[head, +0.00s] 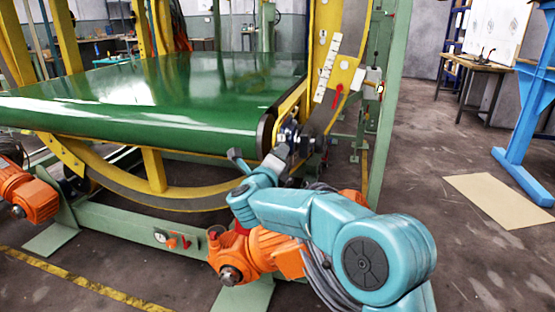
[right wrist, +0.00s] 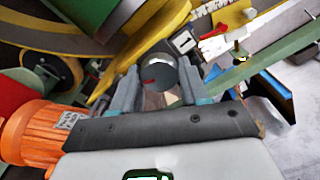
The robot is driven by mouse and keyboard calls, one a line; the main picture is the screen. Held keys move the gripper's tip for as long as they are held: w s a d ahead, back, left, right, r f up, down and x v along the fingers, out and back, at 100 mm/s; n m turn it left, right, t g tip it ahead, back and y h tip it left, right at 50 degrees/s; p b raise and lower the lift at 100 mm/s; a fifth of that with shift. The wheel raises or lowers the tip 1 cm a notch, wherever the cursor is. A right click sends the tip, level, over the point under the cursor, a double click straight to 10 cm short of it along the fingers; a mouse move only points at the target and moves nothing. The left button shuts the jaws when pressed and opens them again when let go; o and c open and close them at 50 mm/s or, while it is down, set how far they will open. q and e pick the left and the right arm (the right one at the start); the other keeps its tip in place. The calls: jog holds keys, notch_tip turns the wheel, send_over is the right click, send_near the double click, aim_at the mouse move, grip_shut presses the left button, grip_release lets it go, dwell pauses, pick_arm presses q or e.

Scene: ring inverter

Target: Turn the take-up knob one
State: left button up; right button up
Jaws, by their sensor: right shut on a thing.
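The take-up knob (right wrist: 159,74) is a dark grey round piece with a small red mark on its face, seen in the right wrist view. My right gripper (right wrist: 157,84) is shut on it, with one grey finger on each side. In the head view the right gripper (head: 279,156) is at the near right end of the green belt (head: 150,95), beside the yellow ring frame. There the gripper and the hardware around it hide most of the knob. My left gripper is not in view.
A white scale strip (head: 327,68) and a red pointer (head: 338,95) sit on the yellow plate above the gripper. A green post (head: 391,100) stands close on the right. Orange motors (head: 262,250) are below. Open floor lies to the right.

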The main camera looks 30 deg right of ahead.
jog(key=shift+w+a+f+m, duration=0.1)
jog(key=shift+m, duration=4.4)
jog(key=shift+a+f+m, duration=0.1)
jog(key=shift+m, duration=4.4)
jog(key=o, duration=1.1)
jog(key=shift+d+r, duration=0.1)
jog(key=shift+c, duration=0.2)
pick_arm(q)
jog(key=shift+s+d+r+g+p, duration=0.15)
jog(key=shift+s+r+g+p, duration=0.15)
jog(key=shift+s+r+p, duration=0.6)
pick_arm(e)
jog(key=v, duration=1.6)
